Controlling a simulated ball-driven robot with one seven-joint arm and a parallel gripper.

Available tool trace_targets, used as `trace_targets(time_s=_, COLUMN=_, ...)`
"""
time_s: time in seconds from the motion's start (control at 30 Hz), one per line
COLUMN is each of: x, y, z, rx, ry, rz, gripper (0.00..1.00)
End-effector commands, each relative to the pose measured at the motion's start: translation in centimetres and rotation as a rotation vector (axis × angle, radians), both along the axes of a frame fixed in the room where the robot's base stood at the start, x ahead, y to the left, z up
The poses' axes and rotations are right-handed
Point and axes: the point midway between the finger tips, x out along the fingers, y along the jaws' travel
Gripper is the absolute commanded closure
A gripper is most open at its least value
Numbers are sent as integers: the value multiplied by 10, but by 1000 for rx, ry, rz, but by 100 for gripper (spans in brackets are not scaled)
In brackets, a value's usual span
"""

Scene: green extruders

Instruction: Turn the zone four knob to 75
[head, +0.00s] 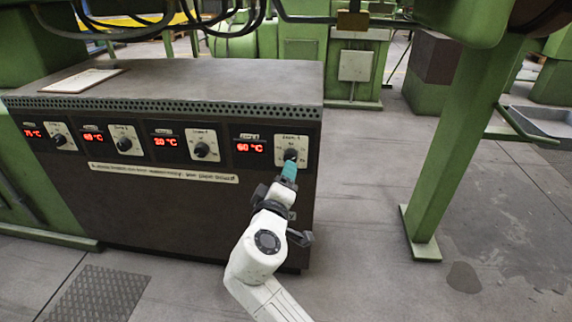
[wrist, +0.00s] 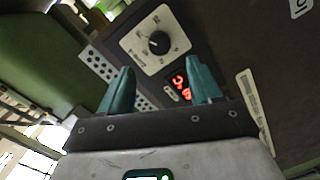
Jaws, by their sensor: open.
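The rightmost dial on the dark control box carries a black knob (head: 290,154) on a pale plate; I take it as zone four, though its label is small. Its red display (head: 250,148) reads 60 °C. My gripper (head: 289,171), with teal fingers, is just in front of and below this knob. In the wrist view the knob (wrist: 158,43) shows beyond the open fingertips (wrist: 160,66), roughly centred between them, with nothing held. The display (wrist: 181,87) shows tilted, partly behind the right finger. In the head view the fingers overlap the plate's lower part; contact cannot be told.
Three similar knobs (head: 201,149) (head: 124,144) (head: 59,139) sit further left, with displays reading about 20, 68 and 75. A paper (head: 82,80) lies on the box top (head: 215,78). A green post (head: 440,140) stands right; floor between is clear.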

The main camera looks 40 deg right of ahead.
Motion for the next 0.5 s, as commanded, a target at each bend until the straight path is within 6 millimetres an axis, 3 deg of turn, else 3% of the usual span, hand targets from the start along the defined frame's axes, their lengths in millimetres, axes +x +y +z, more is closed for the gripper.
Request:
trace_targets(time_s=0.2, x=-13, y=19, z=3, rx=0, ry=0, rz=1, gripper=36)
trace_targets(time_s=0.5, x=-15, y=22, z=2, rx=0, ry=0, rz=1, gripper=36)
